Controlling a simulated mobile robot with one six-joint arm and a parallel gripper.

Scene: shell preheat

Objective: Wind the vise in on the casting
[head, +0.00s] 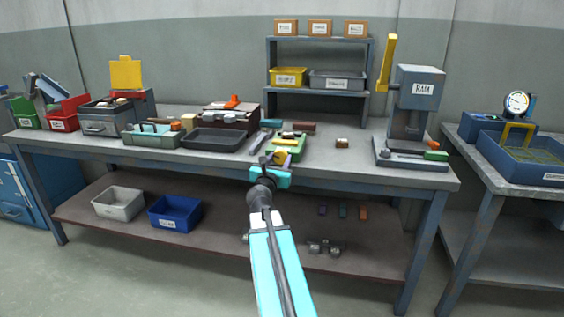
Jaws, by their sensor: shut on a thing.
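A small green vise (298,141) stands near the front edge of the workbench, a little right of the middle of the head view. My arm reaches up to it from below. My gripper (270,162) is at the vise's near side, shut on a small part there that looks like the vise handle. The gripper and wrist hide much of that part. A yellow and orange piece (284,148) shows at the vise; I cannot tell whether it is the casting. The gap between the vise jaws is too small to make out.
On the workbench (350,163), a dark tray (214,140) lies left of the vise. A press marked RAM (417,88) stands at the right. A shelf rack (318,92) with bins stands behind. A small brown block (342,143) lies right of the vise, with bare bench around it.

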